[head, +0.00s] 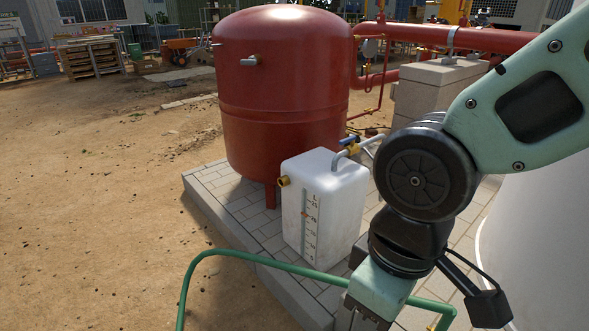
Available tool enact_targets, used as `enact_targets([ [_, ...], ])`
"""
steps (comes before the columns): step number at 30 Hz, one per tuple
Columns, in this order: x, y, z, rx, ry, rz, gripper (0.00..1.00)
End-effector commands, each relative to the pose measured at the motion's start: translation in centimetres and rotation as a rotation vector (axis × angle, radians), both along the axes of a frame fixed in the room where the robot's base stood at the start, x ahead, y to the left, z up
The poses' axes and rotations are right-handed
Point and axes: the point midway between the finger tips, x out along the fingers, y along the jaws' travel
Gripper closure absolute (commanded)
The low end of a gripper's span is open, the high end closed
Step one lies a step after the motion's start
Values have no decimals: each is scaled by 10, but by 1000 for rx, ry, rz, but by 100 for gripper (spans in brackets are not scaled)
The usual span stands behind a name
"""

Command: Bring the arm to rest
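My arm, pale green with dark joints, comes in from the right and bends down in front of the paved slab. My gripper (366,322) is at the bottom edge, and its fingertips are cut off by the frame. I cannot tell whether it is open or shut. A green hose (255,259) arcs up from the bottom edge, passes behind my wrist and shows again on the right with a brass fitting near the bottom. I cannot tell whether the gripper touches it.
A white graduated tank (336,212) with a brass outlet stands close behind my wrist. A large red vessel (283,88), red pipes (455,36) and a grey block pillar (425,95) stand behind. Open dirt ground (95,215) lies left of the paved slab (230,215).

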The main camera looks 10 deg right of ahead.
Motion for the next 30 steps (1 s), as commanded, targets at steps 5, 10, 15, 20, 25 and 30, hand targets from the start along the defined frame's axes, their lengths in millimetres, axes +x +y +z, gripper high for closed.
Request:
enact_targets([
  [5,0,0,64,1,-1,-1,52],
  [10,0,0,119,1,0,-2,52],
  [15,0,0,155,1,0,-3,52],
  [20,0,0,159,1,1,-4,52],
  [25,0,0,159,1,1,-4,52],
  [30,0,0,159,1,1,-4,52],
])
